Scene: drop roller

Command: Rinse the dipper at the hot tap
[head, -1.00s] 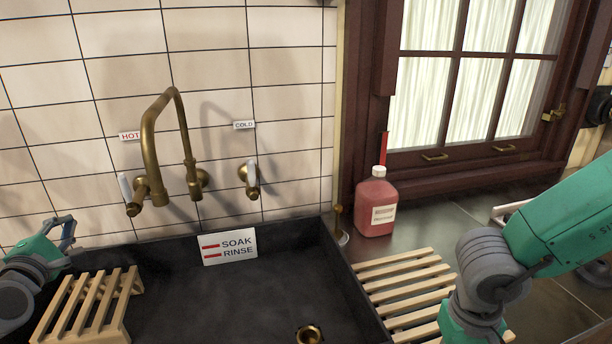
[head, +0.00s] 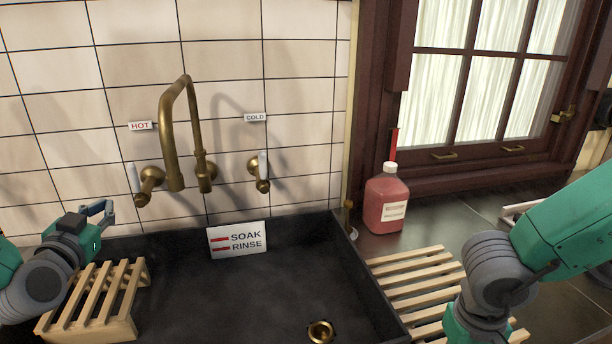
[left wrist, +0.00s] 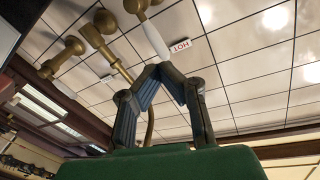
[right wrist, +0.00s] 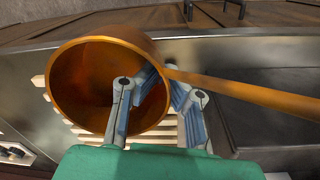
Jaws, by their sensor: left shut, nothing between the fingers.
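The copper dipper (right wrist: 100,85) shows in the right wrist view, its bowl at left and its long handle running right. My right gripper (right wrist: 168,80) is shut on it where the handle meets the bowl. The right gripper and dipper are out of the head view. The hot tap (head: 146,182), brass with a white lever, is on the tiled wall left of the brass spout (head: 168,125), under the HOT label (head: 140,126). My left gripper (head: 108,208) is shut and empty, below and left of the hot tap. The tap also shows in the left wrist view (left wrist: 150,30), beyond the fingertips.
The dark sink (head: 230,300) has a SOAK RINSE sign (head: 237,240) and a brass drain (head: 320,331). Slatted wooden racks stand at left (head: 95,300) and right (head: 415,285). A pink bottle (head: 386,203) stands on the right counter. The cold tap (head: 259,172) is right of the spout.

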